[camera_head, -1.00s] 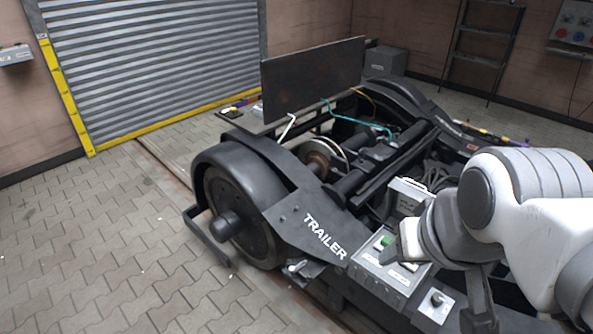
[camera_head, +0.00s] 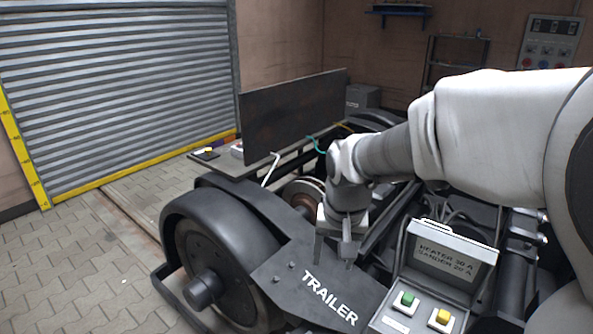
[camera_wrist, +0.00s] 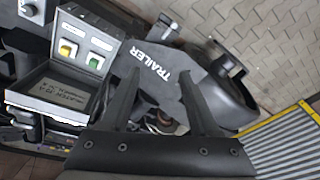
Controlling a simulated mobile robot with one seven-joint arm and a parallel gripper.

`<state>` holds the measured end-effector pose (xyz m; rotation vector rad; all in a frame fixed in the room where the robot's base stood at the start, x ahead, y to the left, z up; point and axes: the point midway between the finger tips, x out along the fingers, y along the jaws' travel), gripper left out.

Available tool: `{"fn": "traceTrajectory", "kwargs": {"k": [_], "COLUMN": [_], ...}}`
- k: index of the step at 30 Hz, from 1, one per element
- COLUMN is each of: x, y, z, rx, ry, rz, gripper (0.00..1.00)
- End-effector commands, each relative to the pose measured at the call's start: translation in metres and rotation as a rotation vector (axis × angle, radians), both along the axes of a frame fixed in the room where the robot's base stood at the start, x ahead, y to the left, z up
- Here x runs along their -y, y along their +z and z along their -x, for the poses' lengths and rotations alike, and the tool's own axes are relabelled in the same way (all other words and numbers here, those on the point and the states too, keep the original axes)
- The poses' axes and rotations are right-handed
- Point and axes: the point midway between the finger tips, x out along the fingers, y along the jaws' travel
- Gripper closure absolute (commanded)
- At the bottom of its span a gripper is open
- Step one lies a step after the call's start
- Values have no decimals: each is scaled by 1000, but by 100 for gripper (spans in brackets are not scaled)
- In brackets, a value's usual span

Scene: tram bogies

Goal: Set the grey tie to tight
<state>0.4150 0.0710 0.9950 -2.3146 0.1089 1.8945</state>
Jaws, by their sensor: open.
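My gripper (camera_head: 333,248) points down over the black bogie frame (camera_head: 322,283), just behind the TRAILER lettering. It is open, and its two fingers also show apart in the wrist view (camera_wrist: 161,84). I see nothing held between them. In the wrist view, small blurred parts, partly reddish, show between the finger bases. I cannot pick out a grey tie for certain in either view. A thin pale lever-like piece (camera_head: 270,168) stands beside the dark upright plate, left of my gripper. My arm hides much of the bogie's middle.
A box with an open lid and green and yellow switches (camera_head: 412,309) stands right of my gripper; it also shows in the wrist view (camera_wrist: 78,62). A dark upright plate (camera_head: 295,115) rises behind the wheel (camera_head: 205,262). Paved floor is free at left.

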Motion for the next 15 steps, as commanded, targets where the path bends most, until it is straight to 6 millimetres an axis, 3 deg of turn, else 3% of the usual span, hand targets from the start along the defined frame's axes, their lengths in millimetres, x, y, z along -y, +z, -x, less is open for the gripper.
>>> {"fn": "traceTrajectory", "kwargs": {"k": [1, 9, 15], "x": [-8, -49, -69], "y": [-35, -160, -226], "z": [-11, -55, -69], "rx": [-28, -138, -189], "ry": [-7, -67, -99], "rz": [1, 10, 22], "gripper": [38, 38, 38]}}
